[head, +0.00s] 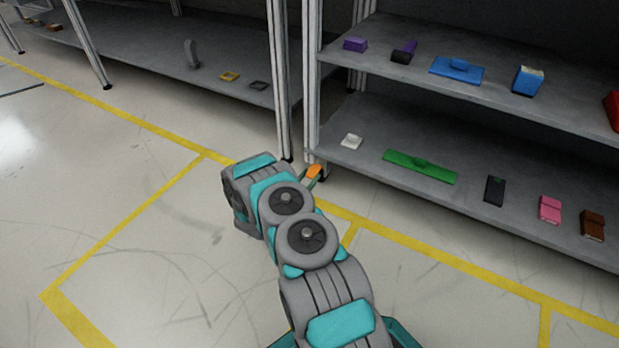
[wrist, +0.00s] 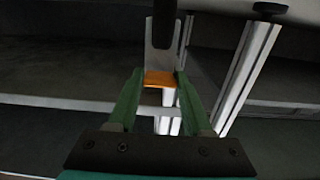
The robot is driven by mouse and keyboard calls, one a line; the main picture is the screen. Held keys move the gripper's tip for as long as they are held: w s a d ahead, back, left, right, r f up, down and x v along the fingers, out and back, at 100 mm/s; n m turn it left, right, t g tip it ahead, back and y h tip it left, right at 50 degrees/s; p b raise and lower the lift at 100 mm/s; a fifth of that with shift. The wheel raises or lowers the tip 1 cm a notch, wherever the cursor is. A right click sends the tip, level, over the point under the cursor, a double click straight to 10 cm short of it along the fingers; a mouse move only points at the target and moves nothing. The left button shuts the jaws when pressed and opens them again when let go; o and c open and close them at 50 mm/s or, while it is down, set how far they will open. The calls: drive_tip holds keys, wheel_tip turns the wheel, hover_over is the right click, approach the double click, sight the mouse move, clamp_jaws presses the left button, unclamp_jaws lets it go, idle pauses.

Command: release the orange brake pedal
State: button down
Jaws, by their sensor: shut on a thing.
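The orange brake pedal (head: 314,171) shows in the head view just past the end of my arm, near the foot of the shelf post. In the wrist view its orange part (wrist: 160,79) lies between the tips of my gripper's green fingers. My gripper (wrist: 159,88) is shut on it. A grey upright piece (wrist: 160,56) stands right behind the orange part; I cannot tell whether it belongs to the pedal. In the head view my arm hides most of the gripper.
A two-level shelf at right holds a blue plate (head: 457,70), a green plate (head: 420,166), a white piece (head: 352,141) and several other blocks. A second shelf at left holds a yellow piece (head: 229,77). Metal posts (head: 282,85) stand close to my gripper. The left floor is clear.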

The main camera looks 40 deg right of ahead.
sight(315, 169)
drive_tip(key=shift+r+y+p, duration=0.75)
drive_tip(key=shift+y+p, duration=0.05)
drive_tip(key=shift+r+g+y+p, duration=0.5)
drive_tip(key=shift+g+y+p, duration=0.1)
drive_tip(key=shift+y+p, duration=0.25)
drive_tip(key=shift+d+r+g+y+p, duration=0.1)
drive_tip(key=shift+r+g+y+p, duration=0.3)
drive_tip(key=shift+y+p, duration=0.55)
drive_tip(key=shift+f, duration=0.1)
drive_tip(key=shift+c, duration=1.6)
unclamp_jaws()
